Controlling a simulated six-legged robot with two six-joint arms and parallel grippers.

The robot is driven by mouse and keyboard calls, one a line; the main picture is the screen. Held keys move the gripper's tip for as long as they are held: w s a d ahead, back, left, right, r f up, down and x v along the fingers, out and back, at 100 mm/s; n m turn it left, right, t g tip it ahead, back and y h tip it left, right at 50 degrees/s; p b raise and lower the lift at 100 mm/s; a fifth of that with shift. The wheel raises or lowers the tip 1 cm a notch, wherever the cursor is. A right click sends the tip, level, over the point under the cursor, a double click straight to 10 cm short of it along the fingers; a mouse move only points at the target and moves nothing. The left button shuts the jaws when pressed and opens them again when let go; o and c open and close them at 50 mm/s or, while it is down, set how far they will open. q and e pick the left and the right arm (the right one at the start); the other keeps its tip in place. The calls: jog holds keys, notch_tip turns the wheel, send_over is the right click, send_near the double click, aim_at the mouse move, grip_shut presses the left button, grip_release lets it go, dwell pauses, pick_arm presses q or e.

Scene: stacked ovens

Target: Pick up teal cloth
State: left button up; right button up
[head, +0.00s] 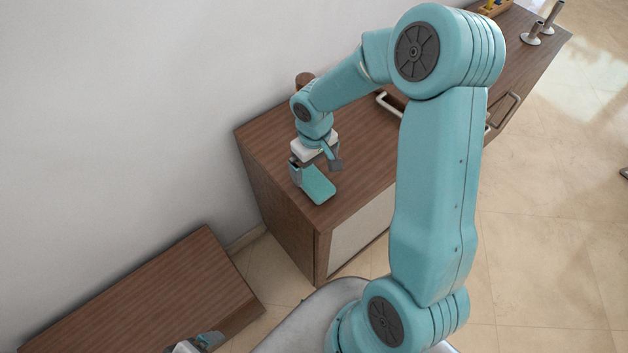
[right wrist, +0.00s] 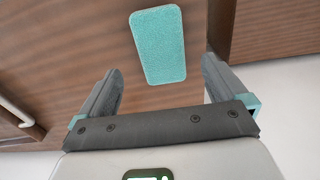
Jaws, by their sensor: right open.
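The teal cloth (head: 319,186) is a flat rounded rectangle lying on the brown wooden cabinet top (head: 262,130), near its front left corner. My right gripper (head: 317,168) is open, with its fingers pointing down above the cloth's far end. In the right wrist view the cloth (right wrist: 158,45) shows ahead of the open gripper (right wrist: 162,66), lined up between the two fingers, with nothing held. The height gap to the cloth is hard to tell. Part of my left gripper (head: 200,343) shows at the bottom edge of the head view; its jaws are mostly cut off.
A dark round wooden object (head: 304,79) stands behind my right wrist. A wooden piece with pale handles (head: 388,103) is partly hidden by my right arm. Metal candlesticks (head: 533,37) stand at the far end. A lower wooden unit (head: 140,300) at left has a bare top.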

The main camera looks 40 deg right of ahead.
aim_at(313, 179)
jog(key=shift+w+a+f, duration=0.15)
jog(key=shift+f, duration=0.6)
notch_tip(313, 179, down, 4)
jog(key=shift+r+p, duration=0.15)
jog(key=shift+p, duration=0.25)
jog(key=shift+w+f, duration=0.1)
jog(key=shift+f, duration=0.25)
jog(key=shift+s+r, duration=0.15)
jog(key=shift+s, duration=0.05)
jog(key=c, duration=0.3)
jog(key=shift+w, duration=0.1)
jog(key=c, duration=0.8)
